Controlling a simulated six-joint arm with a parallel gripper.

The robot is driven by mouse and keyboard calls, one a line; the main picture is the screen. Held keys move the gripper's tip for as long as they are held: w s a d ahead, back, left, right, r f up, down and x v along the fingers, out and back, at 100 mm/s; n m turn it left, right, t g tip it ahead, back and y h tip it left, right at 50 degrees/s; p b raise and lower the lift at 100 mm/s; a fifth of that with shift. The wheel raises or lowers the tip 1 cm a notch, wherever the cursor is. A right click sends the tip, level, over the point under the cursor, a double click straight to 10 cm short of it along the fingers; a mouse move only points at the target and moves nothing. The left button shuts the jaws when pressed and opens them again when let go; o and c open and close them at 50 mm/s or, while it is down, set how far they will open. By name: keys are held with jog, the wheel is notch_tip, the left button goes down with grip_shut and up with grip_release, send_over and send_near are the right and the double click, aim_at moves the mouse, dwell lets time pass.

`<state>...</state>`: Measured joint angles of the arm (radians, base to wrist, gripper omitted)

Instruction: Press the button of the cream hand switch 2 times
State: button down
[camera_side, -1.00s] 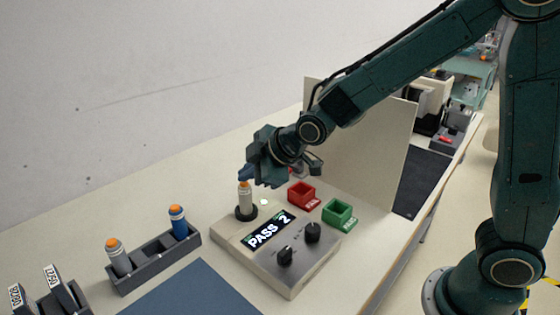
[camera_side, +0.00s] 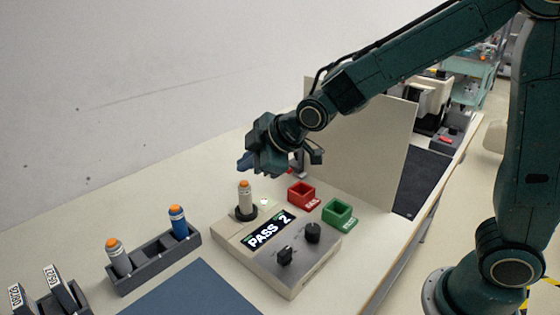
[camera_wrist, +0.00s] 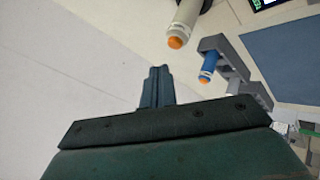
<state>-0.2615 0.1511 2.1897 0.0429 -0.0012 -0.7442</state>
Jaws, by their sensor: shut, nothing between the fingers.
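The cream hand switch (camera_side: 245,194) stands upright in a dark round holder (camera_side: 246,213) at the back left corner of a beige console. Its orange button shows on top. In the wrist view the cream hand switch (camera_wrist: 184,28) with its orange end is at the top. My gripper (camera_side: 244,163) is shut and empty, above the switch with a gap between its fingertips and the button. In the wrist view the closed fingers (camera_wrist: 156,88) point up the picture, apart from the switch. The console display (camera_side: 269,229) reads "PASS 2".
A grey rack (camera_side: 155,266) at left holds a blue switch (camera_side: 178,221) and a grey switch (camera_side: 118,257), both orange-topped. A blue mat (camera_side: 190,292) lies in front.

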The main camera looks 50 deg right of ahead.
jog(key=shift+r, duration=1.9)
jog(key=s+d+m+g, duration=0.1)
jog(key=s+d+m, duration=0.2)
jog(key=s, duration=0.6)
jog(key=s+d+r+m+g+h, duration=0.1)
jog(key=s+d+m, duration=0.3)
jog(key=s, duration=0.5)
jog(key=s+d+r+m+g+h, duration=0.1)
jog(key=s+d+m, duration=0.3)
jog(key=s, duration=0.6)
jog(key=shift+r, duration=0.2)
jog(key=c, duration=2.2)
grip_release()
